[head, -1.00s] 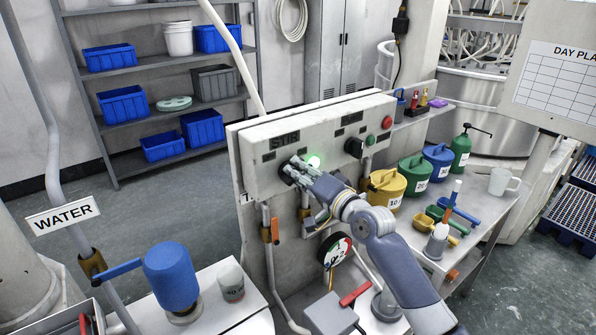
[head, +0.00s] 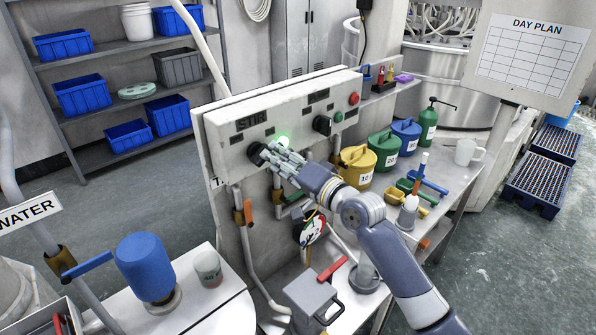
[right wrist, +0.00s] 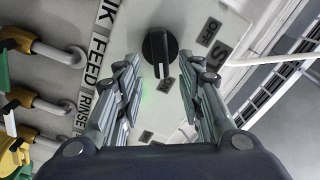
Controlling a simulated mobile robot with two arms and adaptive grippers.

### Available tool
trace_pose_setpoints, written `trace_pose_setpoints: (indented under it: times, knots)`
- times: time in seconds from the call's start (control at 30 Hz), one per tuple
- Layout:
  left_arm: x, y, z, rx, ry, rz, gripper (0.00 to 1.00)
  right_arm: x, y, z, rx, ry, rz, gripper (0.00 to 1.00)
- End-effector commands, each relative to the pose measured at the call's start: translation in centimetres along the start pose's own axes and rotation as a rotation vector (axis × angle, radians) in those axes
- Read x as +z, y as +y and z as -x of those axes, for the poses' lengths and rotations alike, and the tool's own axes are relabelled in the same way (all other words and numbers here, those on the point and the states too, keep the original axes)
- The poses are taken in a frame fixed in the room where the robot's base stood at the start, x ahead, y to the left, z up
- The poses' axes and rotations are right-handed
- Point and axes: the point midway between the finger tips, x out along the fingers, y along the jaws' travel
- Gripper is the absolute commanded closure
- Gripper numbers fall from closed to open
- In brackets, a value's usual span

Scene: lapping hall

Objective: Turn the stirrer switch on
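The stirrer switch is a black rotary knob (head: 254,152) under the STIR label (head: 254,121) on the grey control panel (head: 226,154). My right gripper (head: 268,152) reaches it from the right and partly hides it in the head view. In the right wrist view the knob (right wrist: 159,47) lies between the fingertips of my right gripper (right wrist: 160,68), with a gap on both sides. The fingers are open and do not appear to touch it. A green lamp (head: 283,140) glows beside the switch. My left gripper is not in view.
A second dark switch (head: 323,124) and a red button (head: 353,98) sit farther right on the panel. Yellow (head: 356,163), green (head: 384,148) and blue (head: 406,134) cans stand on the bench beside it. Pipes run below the panel.

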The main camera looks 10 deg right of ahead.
Motion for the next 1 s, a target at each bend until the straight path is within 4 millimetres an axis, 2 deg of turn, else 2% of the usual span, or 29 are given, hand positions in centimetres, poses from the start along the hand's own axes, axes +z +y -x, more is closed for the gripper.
trace_pose_setpoints:
  times: [0.03, 0.2, 0.4, 0.53, 0.87, 0.97, 1.0]
  knots:
    - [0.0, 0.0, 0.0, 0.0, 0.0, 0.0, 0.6, 0.1, 0.1, 1.1, 0.001, -0.001, 0.002, 0.65]
    - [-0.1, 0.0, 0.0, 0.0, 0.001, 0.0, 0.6, 0.1, 0.1, 4.2, 0.003, -0.001, 0.001, 0.65]
    - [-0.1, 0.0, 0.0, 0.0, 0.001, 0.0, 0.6, 0.1, 0.1, 6.6, 0.002, -0.001, 0.0, 0.65]
    - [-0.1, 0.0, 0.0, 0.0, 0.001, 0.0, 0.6, 0.0, 0.0, 7.2, 0.001, -0.001, 0.0, 0.65]
    - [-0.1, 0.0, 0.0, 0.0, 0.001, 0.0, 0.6, 0.2, 0.1, 7.3, 0.004, -0.003, 0.002, 0.65]
    - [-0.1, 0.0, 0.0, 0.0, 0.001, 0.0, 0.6, 1.6, 1.3, 7.9, 0.04, -0.024, 0.029, 0.65]
    - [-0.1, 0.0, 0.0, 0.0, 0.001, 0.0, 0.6, 2.6, 2.2, 8.4, 0.068, -0.041, 0.054, 0.65]
